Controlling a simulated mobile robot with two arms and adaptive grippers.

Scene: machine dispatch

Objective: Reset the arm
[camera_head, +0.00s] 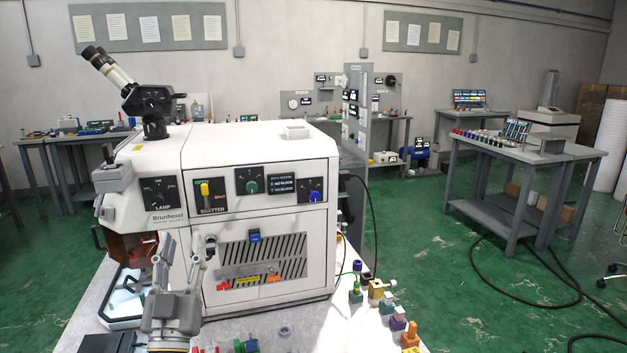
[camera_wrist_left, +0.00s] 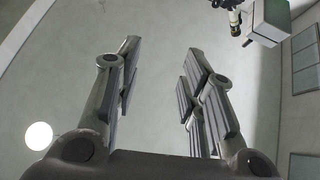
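My left gripper (camera_head: 182,262) stands in front of the white machine (camera_head: 262,170), near its lower left front, with its fingers pointing up. In the left wrist view the same gripper (camera_wrist_left: 158,85) is open, with nothing between its fingers. The wrist view looks up towards the wall or ceiling. My right gripper is in neither view.
The machine has eyepieces (camera_head: 105,65) on top and a control panel with knobs (camera_head: 252,181). Small coloured parts (camera_head: 378,289) stand on the bench (camera_head: 330,325) to its right. A grey table (camera_head: 520,160) stands further right; green floor (camera_head: 440,250) lies between.

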